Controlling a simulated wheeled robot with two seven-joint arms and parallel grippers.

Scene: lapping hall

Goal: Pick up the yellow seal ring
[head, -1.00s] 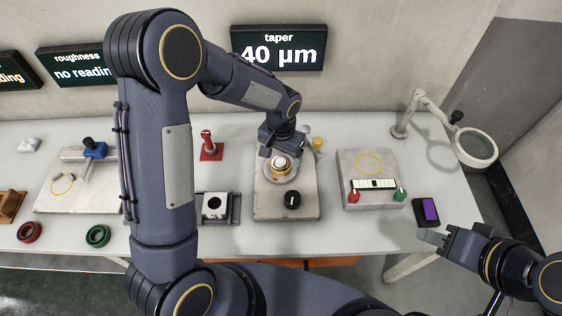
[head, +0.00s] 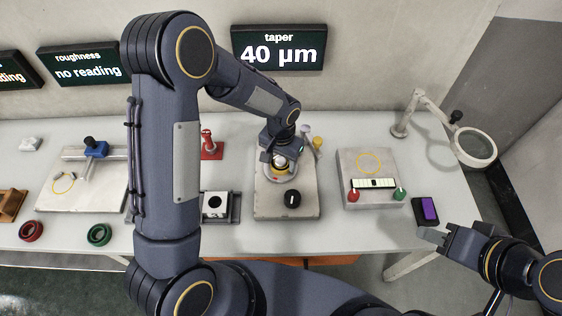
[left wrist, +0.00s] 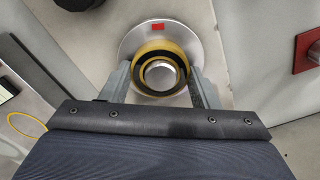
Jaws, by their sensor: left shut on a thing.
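The yellow seal ring (left wrist: 160,73) is a thick yellow ring with a dark inner band. In the left wrist view it sits around a bright metal post on a round metal disc (left wrist: 129,47). My left gripper (left wrist: 160,82) is shut on it, one finger on each side. In the head view the left gripper (head: 279,160) reaches down over the pale block, and the ring (head: 281,164) is partly hidden by it. Whether the ring is clear of the disc cannot be told. My right gripper (head: 437,237) is at the right, above the table's front edge; its jaw gap is not clear.
A black knob (head: 292,199) stands on the front of the pale block (head: 268,210). A red stand (head: 209,148) and a grey fixture (head: 215,206) are to the left. A gauge block (head: 352,194) with red and green knobs is at right.

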